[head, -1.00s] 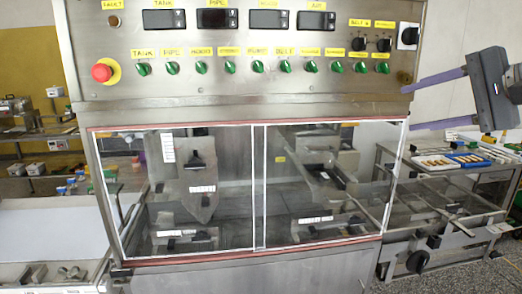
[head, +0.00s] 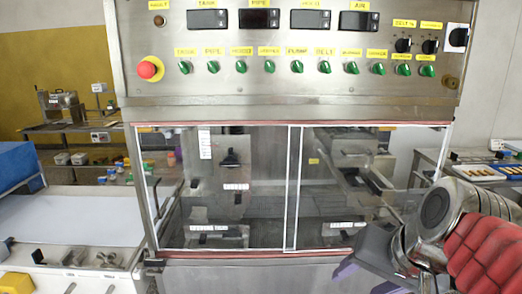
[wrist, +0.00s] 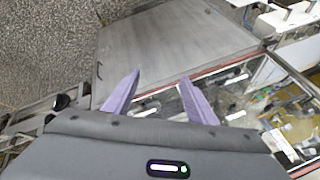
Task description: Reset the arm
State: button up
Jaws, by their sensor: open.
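My gripper (head: 362,276) is low at the right in the head view, in front of the lower right of the machine's window. Its purple fingers point down and left and are partly cut off by the frame edge. In the wrist view my gripper (wrist: 160,78) shows two purple fingers spread apart with nothing between them. Red and metal links of my arm fill the lower right of the head view. The steel enrober machine (head: 300,108) stands ahead, with its glazed window (head: 235,215) below the control panel.
A red emergency knob (head: 148,69) and a row of green switches (head: 270,66) sit on the panel. A white belt table (head: 75,218) is at the left. A side table with trays (head: 478,169) stands behind my arm at the right. The wrist view shows speckled floor (wrist: 45,45).

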jog(key=s+a+f+n+h, duration=0.1)
jog(key=s+f+n, duration=0.3)
jog(key=f, duration=0.5)
jog(key=shift+s+a+n+h, duration=0.4)
jog(key=shift+s+a, duration=0.15)
jog(key=shift+s, duration=0.45)
